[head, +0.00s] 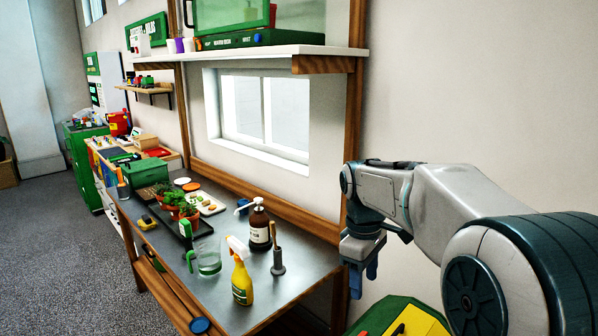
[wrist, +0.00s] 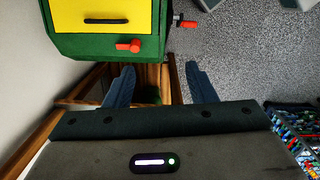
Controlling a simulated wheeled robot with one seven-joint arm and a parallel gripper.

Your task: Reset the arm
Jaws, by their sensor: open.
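My gripper (head: 362,277) hangs at the end of my raised, bent arm at the right of the head view. It is beyond the right end of the metal-topped workbench and points down. In the wrist view my gripper (wrist: 158,88) shows two blue fingers spread wide apart with nothing between them. A green and yellow box (wrist: 105,22) lies ahead of the fingers in the wrist view. The green and yellow thing (head: 405,318) at the bottom of the head view may be the same one.
The workbench (head: 225,290) holds a yellow spray bottle (head: 241,275), a brown pump bottle (head: 259,226), a glass jug (head: 208,259) and potted plants (head: 188,209). A shelf (head: 270,52) juts from the wall above. Open grey floor (head: 60,250) lies at the left.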

